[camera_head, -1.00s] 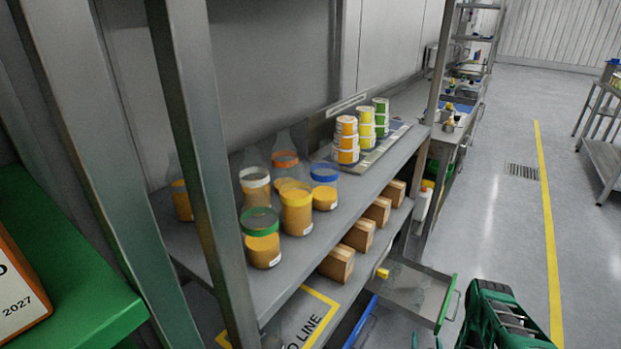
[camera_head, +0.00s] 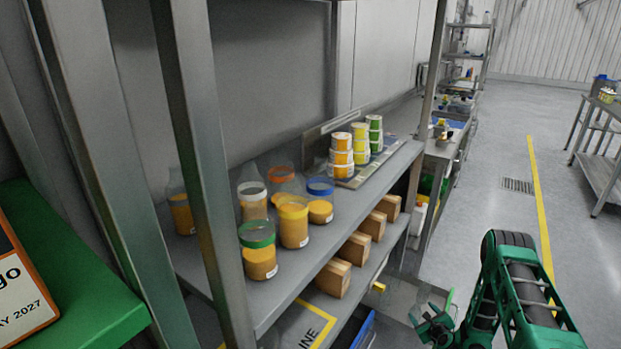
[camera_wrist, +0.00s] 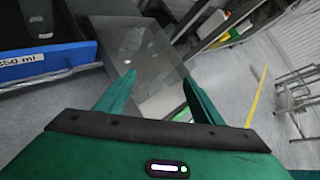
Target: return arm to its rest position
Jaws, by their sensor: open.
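My gripper (camera_head: 437,322) is at the lower right of the head view, at the end of my green arm, which is bent at a joint near the bottom right. It is in front of the lower part of the shelf rack, in the aisle.
The shelf (camera_head: 275,292) holds several jars of orange-yellow contents and stacked tubs (camera_head: 341,155). Several brown boxes (camera_head: 355,248) stand on the level below. A blue bin (camera_wrist: 45,64) labelled in ml is at the left. The aisle floor (camera_head: 470,200) is clear, with a yellow line (camera_head: 537,190).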

